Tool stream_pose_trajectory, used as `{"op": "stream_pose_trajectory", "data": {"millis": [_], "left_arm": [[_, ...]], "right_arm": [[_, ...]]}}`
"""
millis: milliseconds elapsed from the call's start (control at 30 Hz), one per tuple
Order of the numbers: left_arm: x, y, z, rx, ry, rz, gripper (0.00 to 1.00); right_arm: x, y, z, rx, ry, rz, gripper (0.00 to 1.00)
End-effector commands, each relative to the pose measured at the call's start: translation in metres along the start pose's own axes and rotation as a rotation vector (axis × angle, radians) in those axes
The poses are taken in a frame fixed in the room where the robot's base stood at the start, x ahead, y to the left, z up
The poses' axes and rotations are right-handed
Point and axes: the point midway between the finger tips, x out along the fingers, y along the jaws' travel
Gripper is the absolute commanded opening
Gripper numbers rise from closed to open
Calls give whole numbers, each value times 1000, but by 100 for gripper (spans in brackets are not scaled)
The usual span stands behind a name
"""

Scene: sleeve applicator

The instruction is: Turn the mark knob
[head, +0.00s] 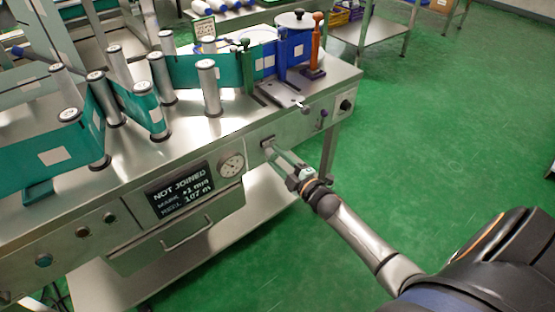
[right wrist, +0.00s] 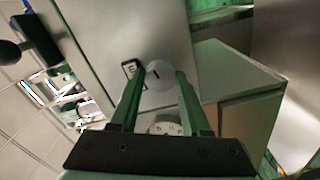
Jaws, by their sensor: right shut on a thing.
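The mark knob (right wrist: 156,73) is a round pale disc with a dark line on its face, beside a small label on the machine's metal front. In the right wrist view it sits between the two fingers of my right gripper (right wrist: 160,75), which is shut on it. In the head view my right gripper (head: 269,147) reaches the front panel, and its fingers largely hide the knob. A display (head: 181,190) on the panel reads NOT JOINED, a mark value of about +1 mm and a reel value of about 107 m. My left gripper is out of view.
A round dial gauge (head: 231,164) sits left of my right gripper. A black knob (head: 346,104) and a small lever (head: 322,118) are to its right. Rollers with a green web (head: 182,72) stand on the bench top. Green floor (head: 440,130) lies open at right.

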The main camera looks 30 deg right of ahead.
Motion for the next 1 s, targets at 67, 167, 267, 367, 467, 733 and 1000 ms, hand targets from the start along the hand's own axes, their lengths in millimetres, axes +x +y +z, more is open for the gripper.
{"op": "stream_pose_trajectory", "data": {"millis": [67,167,267,367,467,733,1000], "left_arm": [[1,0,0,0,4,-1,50],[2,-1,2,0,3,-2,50],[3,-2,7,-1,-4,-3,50],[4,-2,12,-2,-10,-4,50],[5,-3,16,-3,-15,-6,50],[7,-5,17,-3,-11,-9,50],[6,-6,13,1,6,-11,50]], "right_arm": [[0,-1,0,-72,1,2,0],[0,-1,0,-164,1,2,0],[0,0,0,-252,1,3,0],[0,0,0,-331,1,3,0],[0,0,0,-401,1,3,0],[0,0,0,-527,1,2,0],[0,1,-1,-572,1,2,0]]}}
